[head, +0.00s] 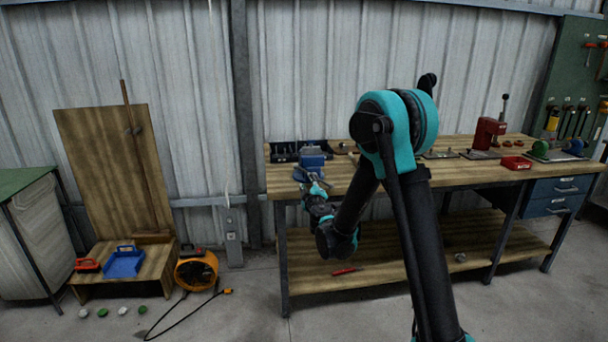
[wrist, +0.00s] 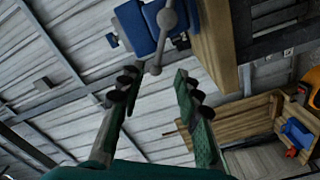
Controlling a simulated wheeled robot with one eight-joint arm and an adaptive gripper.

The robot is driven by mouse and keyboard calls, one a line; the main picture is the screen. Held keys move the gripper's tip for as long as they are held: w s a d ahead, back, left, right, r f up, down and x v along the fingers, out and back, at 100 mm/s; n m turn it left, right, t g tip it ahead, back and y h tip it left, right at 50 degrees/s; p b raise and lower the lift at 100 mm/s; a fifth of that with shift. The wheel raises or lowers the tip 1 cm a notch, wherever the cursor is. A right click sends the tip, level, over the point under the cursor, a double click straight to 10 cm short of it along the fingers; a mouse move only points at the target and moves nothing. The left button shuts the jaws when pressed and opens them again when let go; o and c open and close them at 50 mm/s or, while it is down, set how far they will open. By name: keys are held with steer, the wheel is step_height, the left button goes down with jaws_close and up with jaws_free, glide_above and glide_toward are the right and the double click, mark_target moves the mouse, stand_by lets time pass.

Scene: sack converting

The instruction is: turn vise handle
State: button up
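The blue vise (head: 311,160) is mounted at the left end of the workbench. It also shows at the top of the wrist view (wrist: 138,28). Its grey handle (wrist: 166,22), a bar with round knobs, stands out in front of the vise in the wrist view. My gripper (wrist: 158,80) has its two dark fingers spread apart, with nothing between them. The handle lies beyond the fingertips, a little above them in the wrist view, and looks apart from them. In the head view my gripper (head: 315,183) is small, just in front of the vise, and its fingers are hard to make out.
The wooden workbench (head: 450,176) runs to the right, with a red press (head: 487,133) and a red tray (head: 515,163) on it. A dark tool tray (head: 285,152) sits behind the vise. An orange fan (head: 196,271) and its cable lie on the floor at left.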

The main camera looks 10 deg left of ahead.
mark_target(303, 172)
steer(key=x, duration=1)
steer(key=shift+s, duration=0.1)
jaws_close()
